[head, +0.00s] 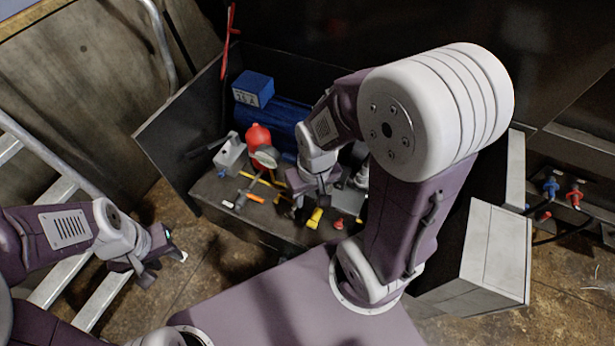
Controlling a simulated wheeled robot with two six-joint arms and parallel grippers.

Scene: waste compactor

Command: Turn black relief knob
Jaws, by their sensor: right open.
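I cannot make out the black relief knob; dark small parts near my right gripper are too small or covered to tell apart. My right gripper (312,200) is open over the hydraulic unit (262,225), among its valves and fittings. My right forearm and wrist hide part of the unit. My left gripper (165,265) is open and empty, off to the left of the unit and apart from it.
The unit carries a blue motor (283,118), a red ball-shaped part (258,137), a gauge (266,156), a yellow part (314,218) and a lever block (230,155). A metal ladder (60,190) stands left. A grey box (495,255) stands right.

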